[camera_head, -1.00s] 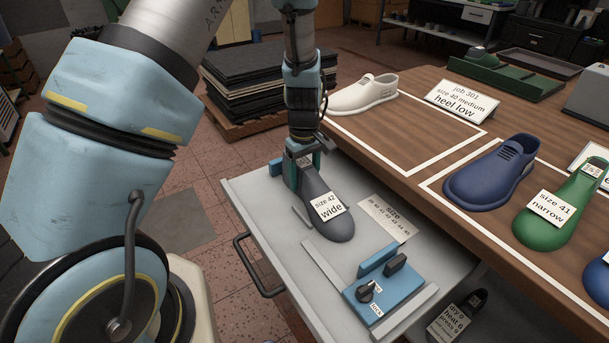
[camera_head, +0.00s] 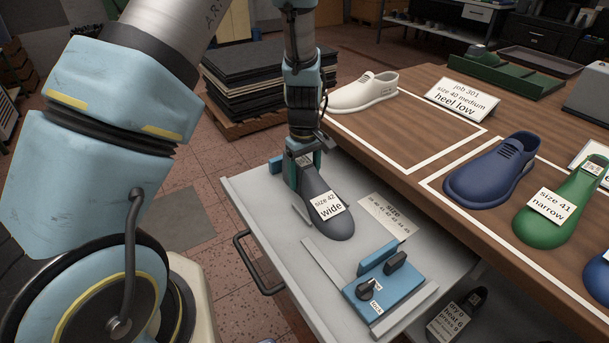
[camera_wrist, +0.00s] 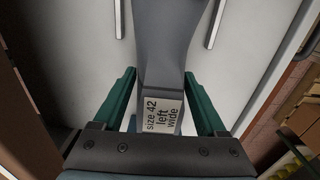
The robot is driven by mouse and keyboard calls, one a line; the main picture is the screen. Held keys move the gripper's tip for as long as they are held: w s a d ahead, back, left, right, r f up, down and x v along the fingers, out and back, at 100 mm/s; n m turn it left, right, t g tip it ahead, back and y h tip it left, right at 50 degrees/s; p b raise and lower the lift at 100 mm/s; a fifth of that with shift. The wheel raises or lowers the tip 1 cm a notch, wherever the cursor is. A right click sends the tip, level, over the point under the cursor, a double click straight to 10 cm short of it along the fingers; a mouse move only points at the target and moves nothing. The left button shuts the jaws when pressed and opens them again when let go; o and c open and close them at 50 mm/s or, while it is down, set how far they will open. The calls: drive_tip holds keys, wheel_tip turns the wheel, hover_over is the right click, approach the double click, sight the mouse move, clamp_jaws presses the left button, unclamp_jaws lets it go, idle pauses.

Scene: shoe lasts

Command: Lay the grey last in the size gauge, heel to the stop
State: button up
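The grey last (camera_head: 317,187), with a "size 42 wide" card (camera_head: 327,206), lies in the open drawer with its toe toward the picture's lower right. The wrist view shows the last (camera_wrist: 166,50) between two pale side bars (camera_wrist: 215,22) of the size gauge. A blue block, seemingly the heel stop (camera_head: 275,165), is by the heel; whether they touch is hidden. My gripper (camera_wrist: 161,78) is over the heel end, its green fingers on both sides of the last. The fingertips appear to press against its sides.
A blue block with a lock knob (camera_head: 368,288) and a size card (camera_head: 389,215) lie in the drawer (camera_head: 245,195). On the bench above are a white shoe (camera_head: 363,93), a blue shoe (camera_head: 492,171) and a green last (camera_head: 562,205). The drawer's front left is clear.

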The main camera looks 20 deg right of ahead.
drive_tip(key=o, duration=0.4)
drive_tip(key=shift+c, duration=0.2)
wheel_tip(320, 180, up, 11)
drive_tip(key=shift+f+b, duration=0.1)
drive_tip(key=shift+b, duration=0.65)
drive_tip(key=shift+a, duration=0.15)
drive_tip(key=s+a+r+m, duration=0.1)
drive_tip(key=s+a+r, duration=0.1)
drive_tip(key=a, duration=1.3)
drive_tip(key=s+a+r+m+t, duration=0.1)
drive_tip(key=s+a+r+m, duration=0.1)
drive_tip(key=a, duration=1.3)
drive_tip(key=shift+r+m+t, duration=0.3)
drive_tip(key=shift+r, duration=0.1)
